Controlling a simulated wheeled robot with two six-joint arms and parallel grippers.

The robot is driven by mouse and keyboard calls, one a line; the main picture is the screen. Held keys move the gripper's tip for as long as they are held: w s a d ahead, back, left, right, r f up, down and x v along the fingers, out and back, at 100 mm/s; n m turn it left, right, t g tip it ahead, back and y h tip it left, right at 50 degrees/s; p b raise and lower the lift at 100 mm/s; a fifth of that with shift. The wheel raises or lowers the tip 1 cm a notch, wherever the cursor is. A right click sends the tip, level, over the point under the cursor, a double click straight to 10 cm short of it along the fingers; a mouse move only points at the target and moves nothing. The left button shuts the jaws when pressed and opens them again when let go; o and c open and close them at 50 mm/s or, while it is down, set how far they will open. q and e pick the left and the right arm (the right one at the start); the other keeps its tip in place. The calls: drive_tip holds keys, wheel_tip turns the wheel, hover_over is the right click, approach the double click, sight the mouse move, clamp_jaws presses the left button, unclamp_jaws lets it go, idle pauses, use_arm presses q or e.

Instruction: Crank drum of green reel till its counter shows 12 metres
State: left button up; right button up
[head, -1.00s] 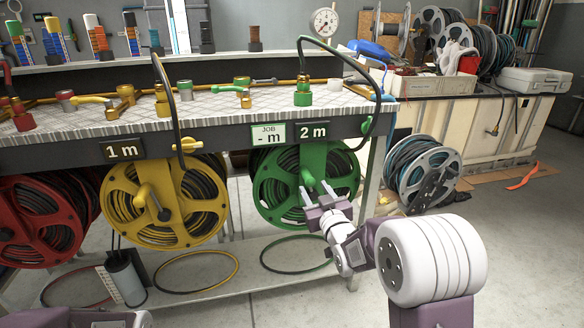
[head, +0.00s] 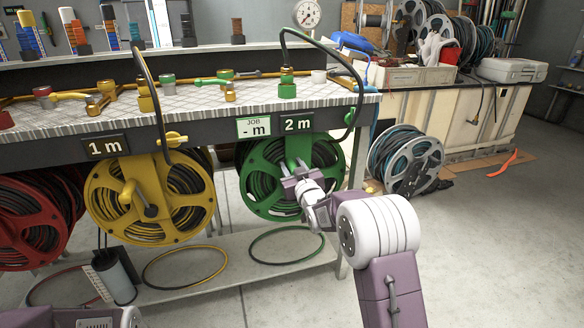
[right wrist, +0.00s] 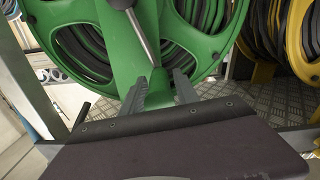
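The green reel (head: 258,196) hangs under the bench, its drum wound with dark hose. Its counter (head: 297,124) reads 2 m. My right gripper (head: 290,180) is in front of the drum and covers part of it. In the right wrist view the gripper's two fingers (right wrist: 160,88) are apart, pointing at the green reel (right wrist: 85,15). My left gripper is not in view; only part of that arm shows.
A yellow reel (head: 105,205) and a red reel (head: 28,240) hang to the left; the yellow counter (head: 106,146) reads 1 m. A JOB sign (head: 254,127) shows "- m". A hose loop (head: 285,245) lies on the lower shelf. Open floor is at right.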

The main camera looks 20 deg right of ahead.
clamp_jaws()
idle(1.2)
